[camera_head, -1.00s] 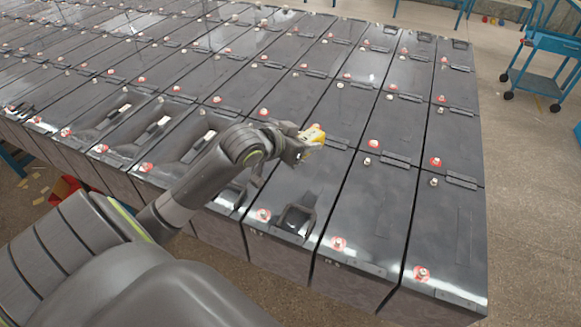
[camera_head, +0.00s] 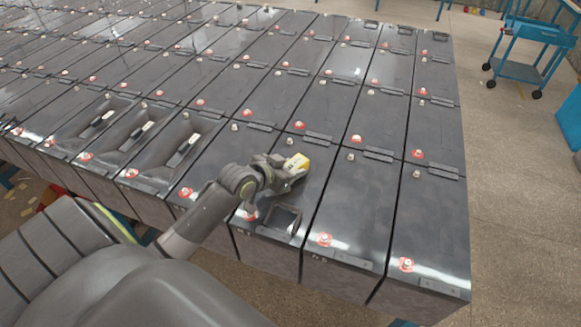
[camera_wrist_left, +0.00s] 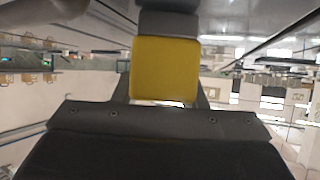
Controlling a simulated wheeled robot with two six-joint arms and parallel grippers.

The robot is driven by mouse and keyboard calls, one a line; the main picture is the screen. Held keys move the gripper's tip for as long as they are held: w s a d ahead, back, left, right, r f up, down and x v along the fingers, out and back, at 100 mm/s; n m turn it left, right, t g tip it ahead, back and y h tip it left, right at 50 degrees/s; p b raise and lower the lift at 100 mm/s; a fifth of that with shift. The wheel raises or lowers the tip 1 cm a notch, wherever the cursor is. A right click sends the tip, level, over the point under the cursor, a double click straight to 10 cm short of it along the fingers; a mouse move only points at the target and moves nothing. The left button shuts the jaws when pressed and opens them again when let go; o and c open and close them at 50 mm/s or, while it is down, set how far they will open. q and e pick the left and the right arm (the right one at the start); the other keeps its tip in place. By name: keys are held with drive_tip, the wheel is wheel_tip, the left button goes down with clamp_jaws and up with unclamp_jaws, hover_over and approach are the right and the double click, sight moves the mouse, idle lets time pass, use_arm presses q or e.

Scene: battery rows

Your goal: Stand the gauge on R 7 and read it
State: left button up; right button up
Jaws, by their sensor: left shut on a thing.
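My left gripper (camera_head: 285,173) is shut on the yellow gauge (camera_head: 297,162), which has a pale face with dark marks too small to read. It is held over a dark battery top, a little behind a square frame-like recess (camera_head: 283,219) in that top. In the left wrist view the gauge (camera_wrist_left: 165,68) shows as a plain yellow block between the fingers. Whether it touches the battery cannot be told. Small labels on the battery front edges are too blurred to tell which is R 7. My right gripper is not in view.
Long rows of dark batteries with red-ringed terminals (camera_head: 324,240) and raised handles (camera_head: 378,154) fill the left and middle. Several front tops have recesses with pale-labelled items (camera_head: 183,150). A blue cart (camera_head: 530,50) stands back right.

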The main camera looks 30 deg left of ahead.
use_arm(q)
drive_tip(key=shift+f, duration=0.15)
drive_tip(key=o, duration=1.2)
drive_tip(key=shift+a, duration=0.1)
drive_tip(key=shift+r, duration=0.2)
drive_tip(key=v, duration=1.2)
drive_tip(key=shift+b, duration=0.4)
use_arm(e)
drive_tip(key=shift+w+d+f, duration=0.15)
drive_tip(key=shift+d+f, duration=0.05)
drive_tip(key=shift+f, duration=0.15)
